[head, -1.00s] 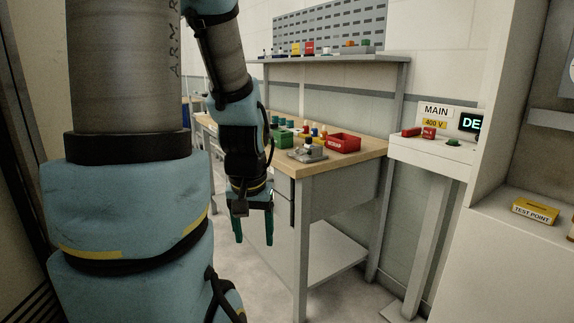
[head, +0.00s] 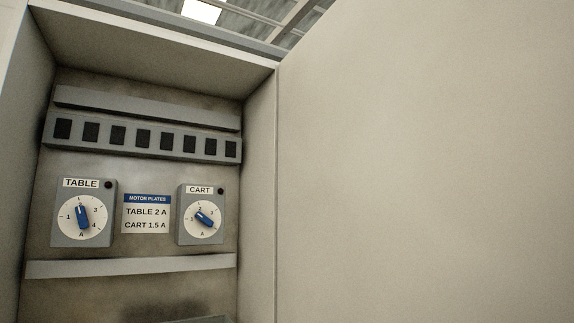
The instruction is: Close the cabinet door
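The cabinet (head: 258,170) stands open in the head view, with its inside facing me. A large plain beige panel (head: 420,170) fills the right half of the view and meets the cabinet's right edge; it looks like the door, swung open. Its handle and free edge are not in view. Inside are a TABLE dial (head: 82,218) and a CART dial (head: 203,219), each with a blue knob. My gripper is not in view.
A plate reading TABLE 2 A and CART 1.5 A (head: 146,214) sits between the dials. A row of dark switches (head: 140,138) runs above, and a grey rail (head: 130,265) below. A bright ceiling light (head: 201,11) shows above the cabinet.

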